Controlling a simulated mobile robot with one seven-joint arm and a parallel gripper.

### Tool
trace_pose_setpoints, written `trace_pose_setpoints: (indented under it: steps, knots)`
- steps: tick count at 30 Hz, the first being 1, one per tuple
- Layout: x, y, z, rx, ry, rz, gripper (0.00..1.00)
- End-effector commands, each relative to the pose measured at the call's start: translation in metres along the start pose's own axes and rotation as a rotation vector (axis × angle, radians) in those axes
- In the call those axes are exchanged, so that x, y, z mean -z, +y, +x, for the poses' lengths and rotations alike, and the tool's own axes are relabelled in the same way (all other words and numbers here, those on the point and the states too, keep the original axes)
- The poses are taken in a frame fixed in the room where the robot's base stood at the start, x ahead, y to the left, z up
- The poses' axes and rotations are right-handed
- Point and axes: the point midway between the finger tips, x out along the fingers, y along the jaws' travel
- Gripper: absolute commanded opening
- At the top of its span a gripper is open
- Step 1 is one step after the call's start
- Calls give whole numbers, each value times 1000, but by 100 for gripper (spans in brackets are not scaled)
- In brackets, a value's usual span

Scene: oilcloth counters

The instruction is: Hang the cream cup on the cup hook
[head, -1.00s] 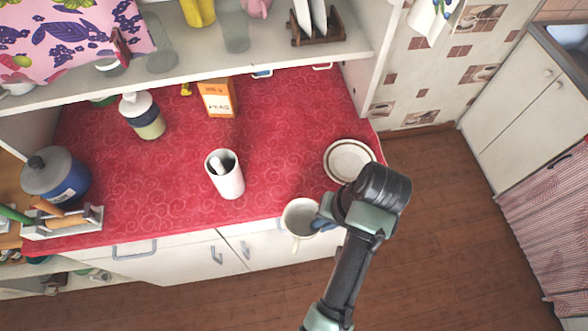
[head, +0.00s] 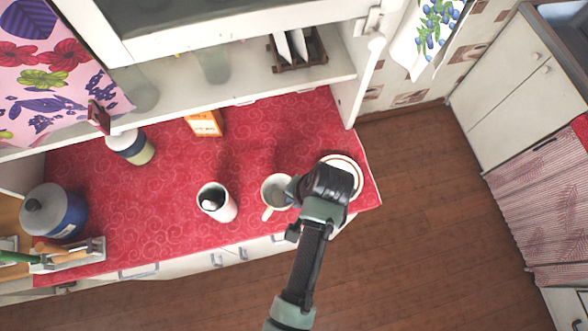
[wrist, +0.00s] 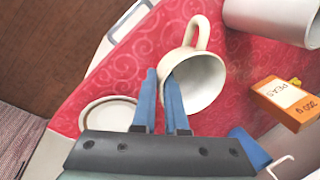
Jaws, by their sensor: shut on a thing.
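The cream cup (head: 275,191) is held above the red counter, its open mouth facing up and its handle towards the counter's front edge. My gripper (head: 291,190) is shut on the cup's right wall. In the wrist view, the blue fingers of my gripper (wrist: 161,78) pinch the rim of the cup (wrist: 207,82), one finger inside it. The handle points away at the top of that view. I cannot make out the cup hook for certain; a thin white bent piece (wrist: 279,168) shows at the wrist view's lower right.
A white canister (head: 216,203) stands close to the cup's left. A plate (head: 348,165) lies partly hidden behind my wrist. A shelf (head: 230,93) overhangs the counter's back, with an orange box (head: 206,123) below it. A jar (head: 131,146) stands further left.

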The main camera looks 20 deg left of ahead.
Motion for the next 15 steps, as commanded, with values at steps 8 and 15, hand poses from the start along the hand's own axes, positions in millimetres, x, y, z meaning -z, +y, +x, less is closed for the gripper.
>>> trace_pose_setpoints:
  steps: [8,15]
  knots:
    - [0,8,27,0,-1,-1,0]
    - [0,8,27,0,0,-1,0]
